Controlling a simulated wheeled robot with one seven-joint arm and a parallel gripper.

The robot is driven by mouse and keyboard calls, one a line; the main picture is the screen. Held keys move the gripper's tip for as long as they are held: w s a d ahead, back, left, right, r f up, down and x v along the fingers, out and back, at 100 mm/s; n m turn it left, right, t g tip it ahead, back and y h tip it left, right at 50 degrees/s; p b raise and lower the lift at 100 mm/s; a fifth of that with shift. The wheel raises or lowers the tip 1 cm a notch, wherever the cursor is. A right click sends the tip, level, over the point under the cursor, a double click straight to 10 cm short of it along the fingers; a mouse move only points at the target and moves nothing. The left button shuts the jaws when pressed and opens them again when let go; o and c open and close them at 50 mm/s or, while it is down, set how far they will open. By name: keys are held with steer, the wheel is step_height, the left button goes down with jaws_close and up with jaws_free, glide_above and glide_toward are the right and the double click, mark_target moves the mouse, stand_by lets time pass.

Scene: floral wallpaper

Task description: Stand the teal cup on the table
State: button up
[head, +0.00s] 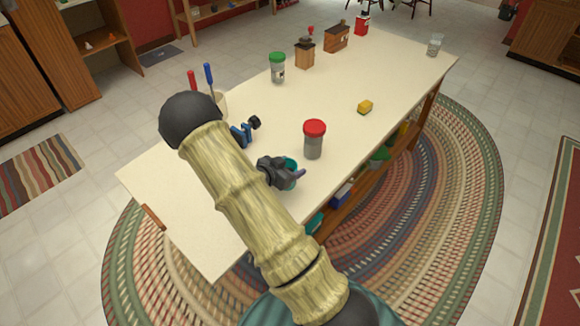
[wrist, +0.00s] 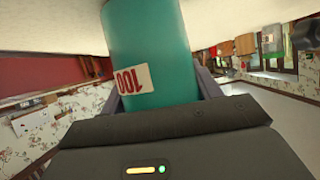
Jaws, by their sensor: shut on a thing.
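The teal cup (wrist: 165,40) fills the upper middle of the wrist view, with a white label bearing red figures on its side. My gripper (wrist: 160,90) is shut on it, with a finger on each side. In the head view the teal cup (head: 291,171) shows only in part behind my gripper (head: 288,176), near the front edge of the pale table (head: 215,220). I cannot tell whether the cup touches the tabletop.
A grey jar with a red lid (head: 314,140) stands just right of my gripper. A blue clamp-like thing (head: 243,134) is to the left. The front-left tabletop is clear.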

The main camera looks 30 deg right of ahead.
steer(key=o, duration=0.6)
steer(key=shift+f, duration=0.15)
steer(key=o, duration=0.5)
steer(key=shift+a+r, duration=0.1)
steer(key=shift+r, duration=0.15)
steer(key=v, duration=1.1)
steer(key=shift+s+a+r, duration=0.1)
steer(key=shift+s+a, duration=0.1)
steer(key=shift+a, duration=0.15)
steer(key=shift+w, duration=0.1)
